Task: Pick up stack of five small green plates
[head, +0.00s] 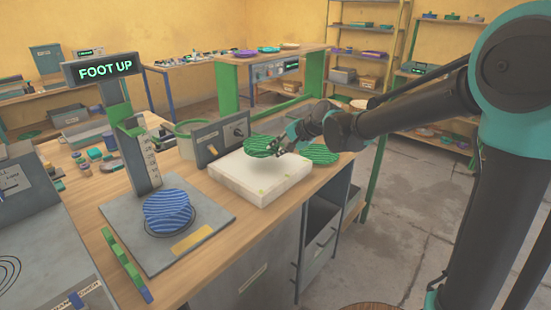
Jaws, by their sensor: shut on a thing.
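A stack of green striped plates (260,146) is at the fingers of my gripper (282,148), over the white slab (258,184). My gripper is shut on its right edge. The stack looks slightly above the slab, with a soft shadow below it. A second green striped stack (318,154) sits to the right, just behind the slab, partly hidden by my gripper and wrist. I cannot count the plates in either stack.
A blue striped stack (168,210) stands on a grey press base (140,238) at the left, under the "FOOT UP" sign (102,69). Shelves line the back wall. The floor (410,220) at right is clear.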

